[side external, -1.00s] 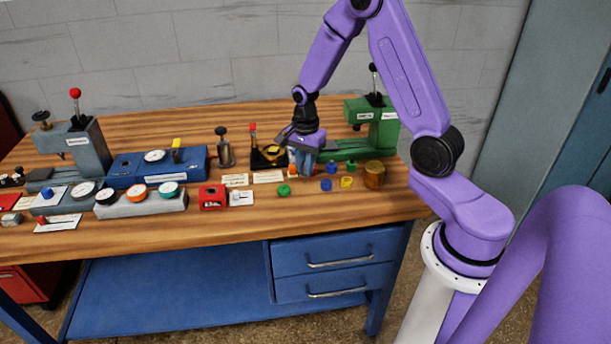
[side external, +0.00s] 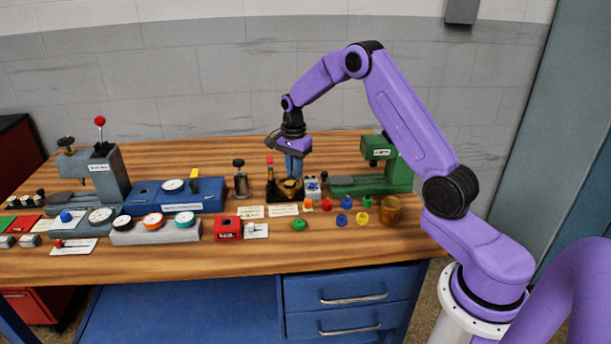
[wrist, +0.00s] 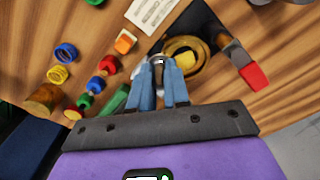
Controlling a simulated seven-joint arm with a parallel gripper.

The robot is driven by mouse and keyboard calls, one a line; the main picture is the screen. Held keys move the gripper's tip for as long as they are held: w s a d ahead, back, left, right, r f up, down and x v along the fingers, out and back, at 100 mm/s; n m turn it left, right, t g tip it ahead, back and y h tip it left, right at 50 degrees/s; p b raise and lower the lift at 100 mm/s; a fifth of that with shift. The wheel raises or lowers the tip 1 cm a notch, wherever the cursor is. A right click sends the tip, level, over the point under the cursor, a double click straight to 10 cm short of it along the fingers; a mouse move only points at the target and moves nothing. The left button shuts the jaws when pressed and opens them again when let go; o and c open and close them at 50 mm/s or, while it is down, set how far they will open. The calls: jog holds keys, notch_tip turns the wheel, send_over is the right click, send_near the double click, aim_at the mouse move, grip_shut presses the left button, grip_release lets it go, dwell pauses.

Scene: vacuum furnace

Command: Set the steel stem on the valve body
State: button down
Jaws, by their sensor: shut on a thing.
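My gripper (side external: 292,173) is shut on the steel stem (wrist: 158,61), a small bright metal piece between the fingertips in the wrist view, where the gripper (wrist: 161,78) also shows. Most of the stem is hidden by the fingers. In the side view, I cannot make the stem out. The valve body appears to be the round brass piece (side external: 290,188) on a black base; it also shows in the wrist view (wrist: 184,47), with a yellow part inside. My fingertips are over or just beside the brass piece; whether the stem touches it I cannot tell.
A red-topped post (side external: 270,173) stands left of the brass piece. A small grey-blue block (side external: 312,187) and a green press (side external: 385,165) stand to the right. Several coloured caps and rings, a green cap (side external: 299,225) and an amber cylinder (side external: 390,211) lie in front.

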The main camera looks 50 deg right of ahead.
aim_at(289, 183)
jog(key=w, duration=0.1)
jog(key=w+d, duration=0.1)
jog(key=w+d+f, duration=0.1)
jog(key=shift+w, duration=0.35)
jog(key=shift+f, duration=1.15)
jog(key=shift+f, duration=0.55)
dwell(1.5)
jog(key=c, duration=0.6)
grip_release()
jog(key=shift+r, duration=0.1)
jog(key=shift+r, duration=3.65)
jog(key=shift+a, duration=0.1)
